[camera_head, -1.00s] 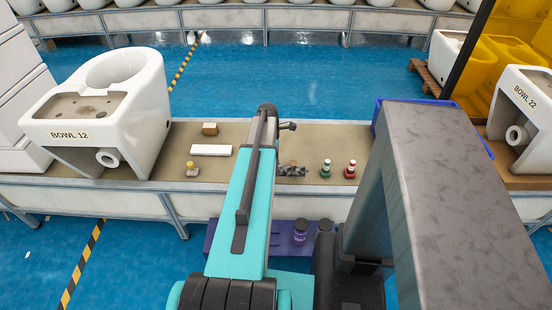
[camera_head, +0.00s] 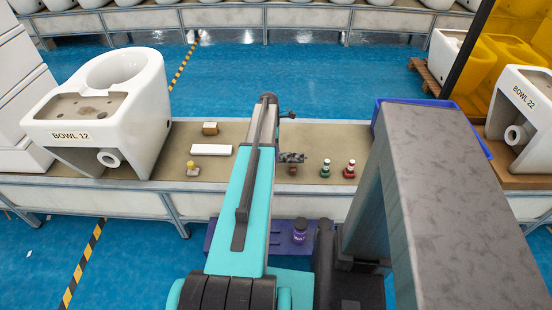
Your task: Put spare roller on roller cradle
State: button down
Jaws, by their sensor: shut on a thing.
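My gripper (camera_head: 291,157) shows small and dark beyond the end of my teal arm, over the work surface (camera_head: 240,182). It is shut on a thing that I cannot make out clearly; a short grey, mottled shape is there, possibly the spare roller. A small brown thing (camera_head: 292,169) shows just below the gripper in the picture; I cannot tell whether they touch. I cannot pick out the roller cradle with certainty. My arm hides part of the surface.
On the surface stand a white block (camera_head: 211,150), a brown box (camera_head: 210,128), a yellow-topped piece (camera_head: 193,168), a green bottle (camera_head: 325,169) and a red bottle (camera_head: 349,169). Bowl 12 (camera_head: 146,120) is left, Bowl 22 (camera_head: 533,120) right. A blue bin edge (camera_head: 378,108) shows behind my column.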

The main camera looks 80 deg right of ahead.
dwell(0.3)
jog(key=shift+f+p, duration=0.3)
jog(key=shift+f, duration=1.4)
jog(key=shift+f, duration=0.1)
jog(key=c, duration=1.1)
grip_release()
jog(key=shift+f, duration=0.1)
jog(key=shift+w+d+r+b, duration=0.2)
jog(key=shift+w+r+b, duration=0.05)
jog(key=shift+r, duration=1.8)
jog(key=shift+w+d+r+b, duration=0.2)
jog(key=shift+w+r, duration=0.1)
jog(key=shift+r, duration=1.7)
jog(key=shift+w+d+r+b, duration=0.15)
jog(key=shift+w+r+b, duration=0.1)
jog(key=shift+r, duration=1.8)
